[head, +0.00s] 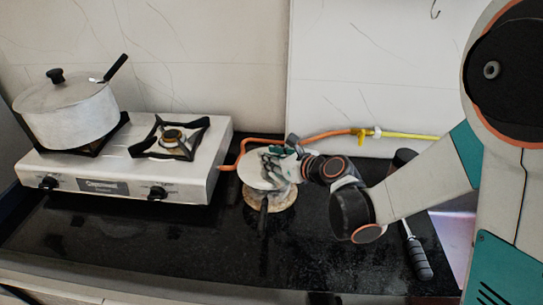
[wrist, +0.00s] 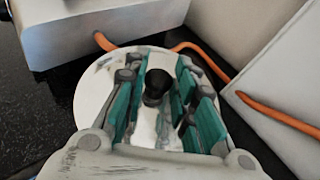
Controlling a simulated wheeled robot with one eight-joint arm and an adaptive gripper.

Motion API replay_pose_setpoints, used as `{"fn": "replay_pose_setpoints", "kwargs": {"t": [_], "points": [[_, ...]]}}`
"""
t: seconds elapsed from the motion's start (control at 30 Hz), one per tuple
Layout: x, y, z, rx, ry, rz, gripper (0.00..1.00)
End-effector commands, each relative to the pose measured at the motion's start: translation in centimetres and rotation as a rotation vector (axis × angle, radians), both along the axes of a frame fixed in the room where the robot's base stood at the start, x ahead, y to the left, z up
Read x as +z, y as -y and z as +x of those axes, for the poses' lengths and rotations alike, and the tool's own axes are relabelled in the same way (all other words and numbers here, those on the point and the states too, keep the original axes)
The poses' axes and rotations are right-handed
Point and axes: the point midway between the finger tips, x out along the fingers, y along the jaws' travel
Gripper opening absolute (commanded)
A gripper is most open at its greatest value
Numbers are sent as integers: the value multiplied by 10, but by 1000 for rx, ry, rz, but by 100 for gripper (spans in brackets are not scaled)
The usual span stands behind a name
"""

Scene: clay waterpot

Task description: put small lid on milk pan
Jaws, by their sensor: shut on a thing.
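The small lid (head: 254,175) is a pale, shiny disc in the middle of the counter in the head view. In the wrist view the lid (wrist: 92,98) fills the middle, with its black knob (wrist: 157,84) between the teal fingers. My gripper (head: 276,164) is shut on the lid's knob, and it also shows in the wrist view (wrist: 158,82). The milk pan's black handle (head: 263,216) points toward the front edge, just below the lid. The pan's body is mostly hidden, so I cannot tell whether the lid touches its rim.
A white two-burner stove (head: 120,180) stands at the left with a large lidded pot (head: 68,112) on it. An orange hose (head: 312,138) runs behind the lid. A dark-handled tool (head: 417,258) lies at the right. The front middle counter is clear.

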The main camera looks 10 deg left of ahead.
Motion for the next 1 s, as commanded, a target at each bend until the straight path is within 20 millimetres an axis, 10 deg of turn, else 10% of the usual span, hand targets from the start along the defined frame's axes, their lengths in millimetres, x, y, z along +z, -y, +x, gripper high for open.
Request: {"fn": "replay_pose_setpoints", "kwargs": {"t": [1.0], "points": [[-12,0,0,0,-1,-1,0]]}}
